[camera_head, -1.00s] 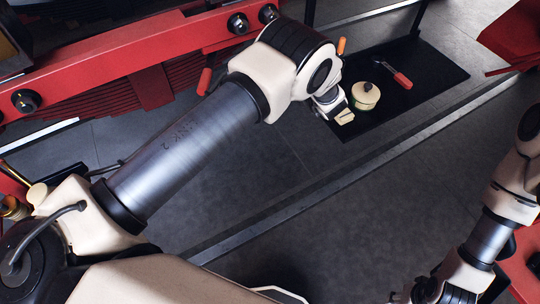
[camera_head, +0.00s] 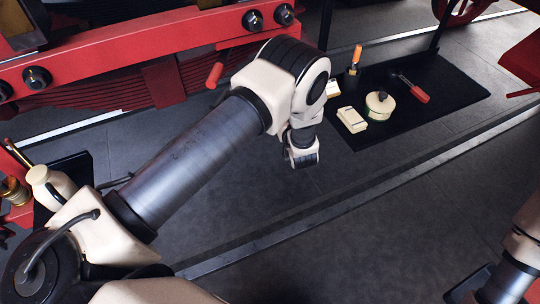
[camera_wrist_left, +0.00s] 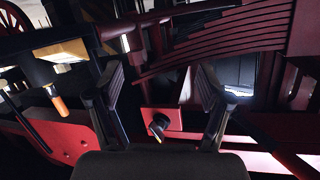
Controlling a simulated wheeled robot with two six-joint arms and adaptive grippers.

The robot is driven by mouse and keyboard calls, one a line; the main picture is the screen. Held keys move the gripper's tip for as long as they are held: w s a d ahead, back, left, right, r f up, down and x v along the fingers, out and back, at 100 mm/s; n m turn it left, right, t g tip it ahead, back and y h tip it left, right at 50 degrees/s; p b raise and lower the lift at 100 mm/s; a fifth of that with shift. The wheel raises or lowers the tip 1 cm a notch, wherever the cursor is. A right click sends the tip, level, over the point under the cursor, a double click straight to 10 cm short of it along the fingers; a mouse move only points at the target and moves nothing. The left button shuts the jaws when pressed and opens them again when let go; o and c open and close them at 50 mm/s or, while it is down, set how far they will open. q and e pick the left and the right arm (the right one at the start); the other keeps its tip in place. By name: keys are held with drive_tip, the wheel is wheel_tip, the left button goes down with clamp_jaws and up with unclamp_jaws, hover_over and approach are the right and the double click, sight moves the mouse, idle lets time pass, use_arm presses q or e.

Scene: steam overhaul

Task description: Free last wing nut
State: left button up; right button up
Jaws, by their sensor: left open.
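My left gripper (camera_head: 303,152) hangs below the left wrist, to the left of the black mat, in the head view; its fingers are mostly hidden there. In the left wrist view my left gripper (camera_wrist_left: 161,80) has its two dark fingers wide apart, with nothing held between them. Between and beyond them, a small dark knob-like fitting (camera_wrist_left: 158,126) with a pale tip sits on a red block (camera_wrist_left: 168,117). I cannot tell whether this fitting is the wing nut. No wing nut shows clearly in the head view. My right gripper is out of view.
A black mat (camera_head: 448,88) holds a pale box (camera_head: 352,119), a round tin (camera_head: 380,105), a red-handled tool (camera_head: 413,90) and an upright orange-handled tool (camera_head: 357,55). A red beam (camera_head: 150,38) with large bolts runs behind my left arm. A metal rail (camera_head: 330,206) crosses the floor.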

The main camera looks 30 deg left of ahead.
use_arm(q)
drive_tip(key=s+a+f+m+g+h+b, duration=0.1)
drive_tip(key=s+f+m+g+h+b, duration=0.1)
drive_tip(key=s+f, duration=0.5)
wheel_tip(320, 180, down, 4)
drive_tip(key=shift+s+a+f+h+b, duration=0.15)
drive_tip(key=shift+h+b, duration=0.35)
drive_tip(key=shift+b, duration=0.25)
